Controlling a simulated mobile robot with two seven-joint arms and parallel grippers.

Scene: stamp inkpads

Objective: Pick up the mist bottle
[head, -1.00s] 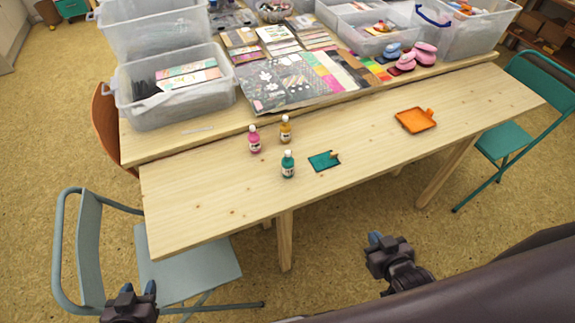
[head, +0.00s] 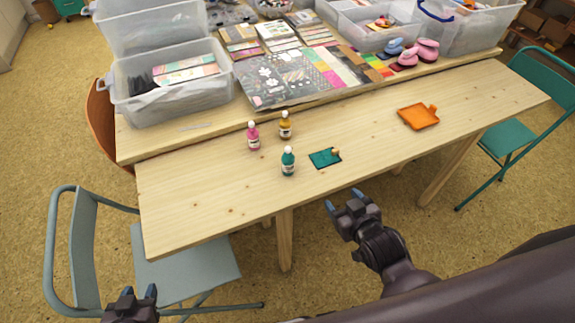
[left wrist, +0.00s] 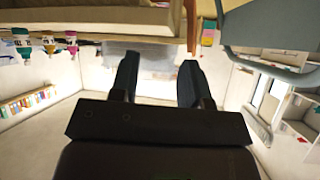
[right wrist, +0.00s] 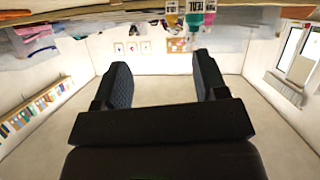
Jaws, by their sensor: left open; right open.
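Three small white-capped bottles stand upright on the table: pink (head: 253,137), amber (head: 285,126) and teal (head: 288,163), the teal one nearest the front edge. I cannot tell by name which is the mist bottle. My right gripper (head: 343,202) is open and empty in front of the table, to the lower right of the teal bottle. The bottles show at the top of the right wrist view, beyond its fingers (right wrist: 162,64). My left gripper (head: 138,293) is open and empty at the lower left, by the chair. The bottles show small at the upper left of the left wrist view.
A teal inkpad (head: 325,158) lies right of the teal bottle. An orange tray (head: 418,117) lies further right. Clear bins (head: 172,105) and patterned papers (head: 275,82) fill the back. A grey-blue chair (head: 90,240) stands at the left front. The table's front left is bare.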

